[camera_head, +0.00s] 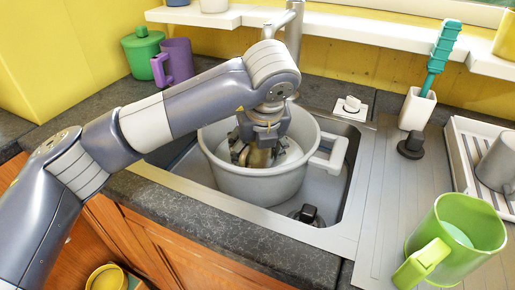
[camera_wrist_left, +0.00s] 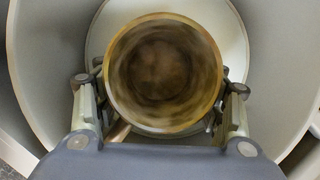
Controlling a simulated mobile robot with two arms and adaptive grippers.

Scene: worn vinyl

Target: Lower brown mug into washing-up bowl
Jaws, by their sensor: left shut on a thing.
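The brown mug (camera_wrist_left: 163,75) shows from above in the left wrist view, its round mouth facing the camera. In the head view a small part of the mug (camera_head: 257,158) shows below my left gripper. The washing-up bowl (camera_head: 258,187) is a large grey-white bowl with a side handle, standing in the sink. My left gripper (camera_head: 260,152) is inside the bowl's rim and shut on the mug, with a finger on each side of it. A pale round thing (camera_wrist_left: 98,40) lies under the mug in the bowl. Whether the mug touches it is hidden. My right gripper is out of view.
The steel sink (camera_head: 338,205) surrounds the bowl, and a tap (camera_head: 293,35) stands behind it. A green mug (camera_head: 455,240) stands on the drainer at right, near a white rack (camera_head: 462,150) and a brush holder (camera_head: 416,108). A purple mug (camera_head: 177,62) and green pot (camera_head: 142,50) stand at left.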

